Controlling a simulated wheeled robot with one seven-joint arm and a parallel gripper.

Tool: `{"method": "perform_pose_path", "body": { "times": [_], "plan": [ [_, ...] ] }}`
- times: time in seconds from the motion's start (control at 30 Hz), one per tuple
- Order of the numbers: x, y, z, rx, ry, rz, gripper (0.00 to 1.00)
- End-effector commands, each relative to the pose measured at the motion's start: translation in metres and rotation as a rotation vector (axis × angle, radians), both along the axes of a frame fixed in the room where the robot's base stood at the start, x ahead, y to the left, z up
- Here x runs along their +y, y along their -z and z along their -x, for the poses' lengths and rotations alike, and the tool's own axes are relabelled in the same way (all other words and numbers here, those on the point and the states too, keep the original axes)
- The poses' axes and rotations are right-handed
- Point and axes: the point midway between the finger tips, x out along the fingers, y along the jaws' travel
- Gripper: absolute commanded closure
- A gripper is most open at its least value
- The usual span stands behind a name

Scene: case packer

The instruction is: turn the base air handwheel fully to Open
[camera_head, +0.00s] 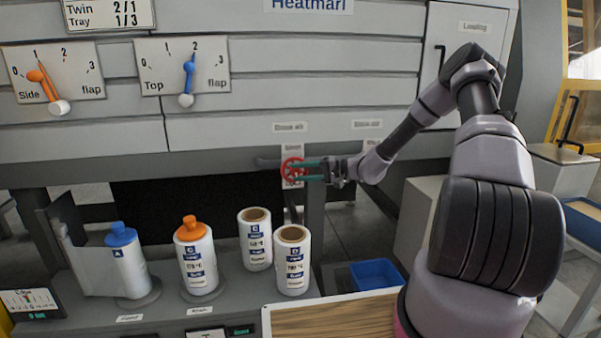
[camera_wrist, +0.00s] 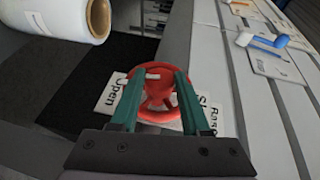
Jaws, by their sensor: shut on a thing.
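The red base air handwheel (camera_head: 291,168) sits on the machine front below the panels, at the middle of the head view. In the wrist view the handwheel (camera_wrist: 148,84) fills the space ahead, with a white mark on its face. My gripper (camera_head: 306,170) reaches it from the right, and its two green fingers (camera_wrist: 154,97) are shut on the wheel's rim from both sides. A white label plate (camera_wrist: 112,96) behind the wheel reads "Open" on one side and "Sh..." on the other. The rest of that second word is hidden by a finger.
A blue bin (camera_head: 374,274) lies lower right. Side and Top flap dials (camera_head: 183,68) are up left.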

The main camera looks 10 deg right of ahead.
Motion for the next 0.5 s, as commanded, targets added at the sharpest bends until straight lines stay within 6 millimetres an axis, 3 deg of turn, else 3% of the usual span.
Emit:
{"method": "perform_pose_path", "body": {
  "times": [0.5],
  "plan": [
    [0.0011,0.0030,0.0008,0.007,-0.003,-0.173,1.00]
  ]
}}
